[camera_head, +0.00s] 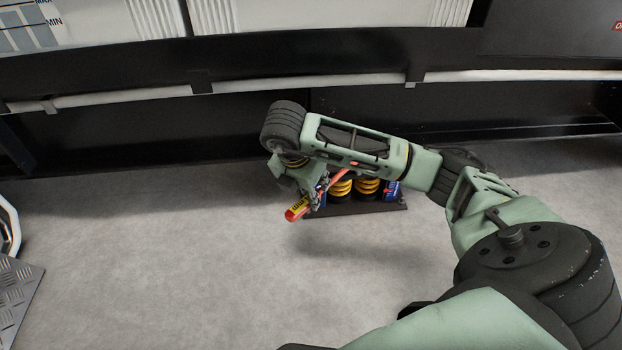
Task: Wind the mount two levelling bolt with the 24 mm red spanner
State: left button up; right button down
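My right arm reaches in from the right, and its gripper (318,194) is low over the floor, shut on the red spanner (296,213). The spanner's thick red end with a yellow label sticks out to the lower left. Its thin red shank runs up to the right, behind my arm link. A spring mount (367,187) with yellow coils and blue ends stands just right of the gripper, on a dark base plate (370,209). My arm covers the top of the mount, so the levelling bolt and the spanner's jaw are hidden. My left gripper is out of view.
A long dark genset frame (240,150) with a pale pipe (130,97) along it runs across behind the mount. Bare grey floor (200,270) lies in front and to the left. A chequered metal plate (15,290) is at the left edge.

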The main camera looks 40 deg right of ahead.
jog(key=shift+s+r, duration=0.1)
dwell(0.3)
jog(key=shift+d+r+y+p, duration=0.15)
jog(key=shift+r+y+p, duration=0.25)
jog(key=shift+r+p, duration=0.4)
dwell(0.5)
jog(key=shift+r+p, duration=0.8)
jog(key=shift+p, duration=0.2)
